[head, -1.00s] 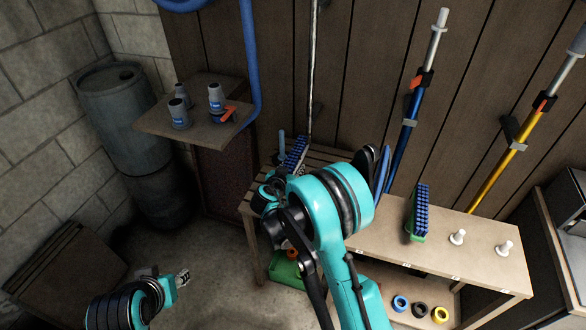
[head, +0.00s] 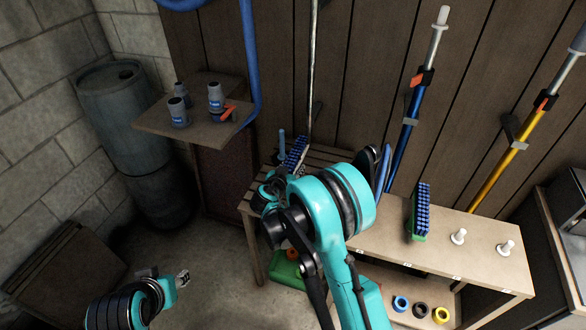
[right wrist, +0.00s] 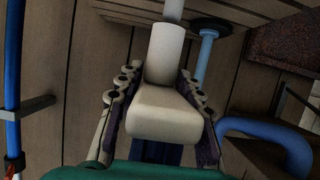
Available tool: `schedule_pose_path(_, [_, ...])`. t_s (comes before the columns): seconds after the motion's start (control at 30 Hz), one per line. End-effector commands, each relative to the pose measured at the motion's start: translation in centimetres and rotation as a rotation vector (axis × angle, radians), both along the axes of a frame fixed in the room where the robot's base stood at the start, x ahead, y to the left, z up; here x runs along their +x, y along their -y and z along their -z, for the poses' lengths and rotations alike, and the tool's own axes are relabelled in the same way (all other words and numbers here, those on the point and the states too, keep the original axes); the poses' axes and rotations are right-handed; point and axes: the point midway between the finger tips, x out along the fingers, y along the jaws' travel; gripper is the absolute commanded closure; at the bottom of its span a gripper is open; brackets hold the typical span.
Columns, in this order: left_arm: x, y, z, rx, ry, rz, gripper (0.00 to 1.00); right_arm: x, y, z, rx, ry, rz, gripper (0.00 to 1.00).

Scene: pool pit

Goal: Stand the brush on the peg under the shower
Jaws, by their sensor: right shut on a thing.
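The brush (head: 297,153) has blue bristles and is held up over the slatted bench; its green part (right wrist: 140,171) and beige socket block (right wrist: 163,115) show in the right wrist view. My right gripper (right wrist: 160,112) is shut on the brush, with a finger on each side of the block. In the head view my arm hides most of this gripper. The light blue peg (head: 282,147) stands just left of the brush; in the right wrist view the peg (right wrist: 204,62) is right of the block, apart from it. My left gripper (head: 183,278) is low at the left, too small to read.
Another green brush (head: 421,213) stands on the bench (head: 385,246), beside two white pegs (head: 459,236). The shower pipe (head: 313,70) runs up the wall behind the slats. A shelf (head: 155,124) with grey bottles and a blue hose (head: 251,70) are to the left.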

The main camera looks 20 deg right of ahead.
Motion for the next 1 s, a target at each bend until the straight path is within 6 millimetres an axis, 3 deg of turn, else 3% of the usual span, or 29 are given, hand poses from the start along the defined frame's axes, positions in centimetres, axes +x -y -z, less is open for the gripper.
schedule_pose_path(1.0, [0.0,0.0,0.6,0.0,0.0,0.0,0.6,0.0,0.0,2.0,-0.001,0.001,0.0,1.0])
